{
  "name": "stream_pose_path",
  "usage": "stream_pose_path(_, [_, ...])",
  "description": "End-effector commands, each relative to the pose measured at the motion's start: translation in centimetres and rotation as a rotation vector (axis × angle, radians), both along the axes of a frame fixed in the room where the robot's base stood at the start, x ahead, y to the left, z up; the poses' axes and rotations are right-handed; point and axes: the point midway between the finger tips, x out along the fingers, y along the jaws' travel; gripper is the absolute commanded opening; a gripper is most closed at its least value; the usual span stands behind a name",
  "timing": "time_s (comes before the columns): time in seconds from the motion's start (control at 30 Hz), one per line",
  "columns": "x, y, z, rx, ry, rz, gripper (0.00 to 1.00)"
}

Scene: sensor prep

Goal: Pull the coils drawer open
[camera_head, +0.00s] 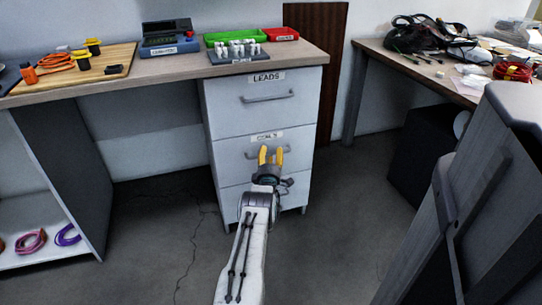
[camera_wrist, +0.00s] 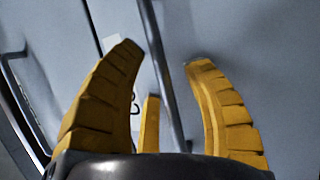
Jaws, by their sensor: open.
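The coils drawer (camera_head: 230,153) is the middle drawer of a white cabinet, with a label reading COILS above its bar handle. It looks shut, level with the drawers above and below. My gripper (camera_head: 271,153), with yellow fingers, is in front of this drawer and hides part of the handle. In the wrist view my gripper (camera_wrist: 165,95) is open, and the grey handle bar (camera_wrist: 158,55) runs between its spread fingers. I cannot tell whether any finger touches the bar. Part of the label (camera_wrist: 134,106) shows behind the fingers.
The LEADS drawer (camera_head: 224,98) is above, with its own handle. The worktop (camera_head: 185,68) over it holds a green tray (camera_head: 231,36), a red tray (camera_head: 281,34) and a blue meter (camera_head: 168,39). The floor (camera_head: 335,215) right of my arm is clear. A dark box (camera_head: 421,158) stands beyond.

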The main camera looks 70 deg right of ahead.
Motion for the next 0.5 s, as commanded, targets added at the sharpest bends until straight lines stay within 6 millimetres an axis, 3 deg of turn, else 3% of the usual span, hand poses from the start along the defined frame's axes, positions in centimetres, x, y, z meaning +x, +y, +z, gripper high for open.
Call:
stream_pose_path(0.3, [0.01,-0.04,-0.01,0.001,0.0,0.0,0.46])
stream_pose_path(0.5, [0.01,-0.03,-0.01,0.001,0.0,0.0,0.28])
